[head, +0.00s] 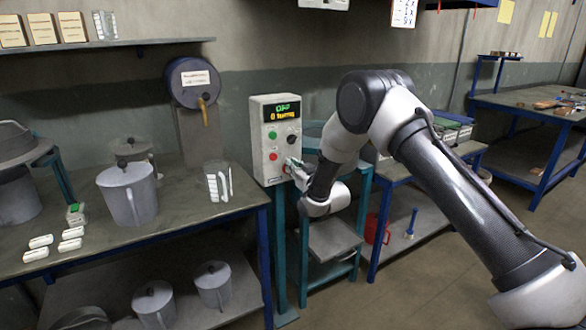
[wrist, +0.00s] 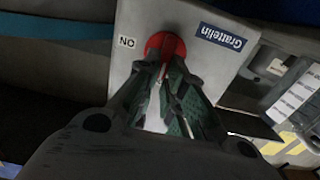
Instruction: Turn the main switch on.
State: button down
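The main switch is a red rotary knob (wrist: 166,45) on the light grey face of the control box (head: 263,150). In the wrist view, an upside-down "ON" label (wrist: 127,42) is beside it. My gripper (wrist: 166,62) reaches the knob, its two fingers converging with their tips at either side of the red grip, apparently closed on it. The fingertips cover part of the knob, so its exact angle is hard to tell. In the head view my gripper (head: 291,167) is at the lower right of the box face and hides the switch.
The box has a lit display (head: 282,111) reading "0 turns", a green button (head: 272,135), a red button (head: 273,156) and a black knob (head: 291,139). A workbench (head: 180,215) with pots and a glass jug (head: 217,182) stands left. Another bench stands right, behind my arm.

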jog(key=shift+d+m, duration=0.1)
jog(key=shift+m, duration=0.3)
jog(key=shift+w+d+f+m, duration=0.25)
jog(key=shift+f+m, duration=0.1)
jog(key=shift+m, duration=2.5)
jog(key=shift+w+d+f+m, duration=0.15)
jog(key=shift+d+f+m, duration=0.15)
jog(key=shift+m, duration=2.6)
jog(key=shift+w+d+f+m, duration=0.25)
jog(key=shift+f+m, duration=0.1)
jog(key=shift+m, duration=2.5)
jog(key=c, duration=1.5)
grip_release()
jog(key=shift+s, duration=0.1)
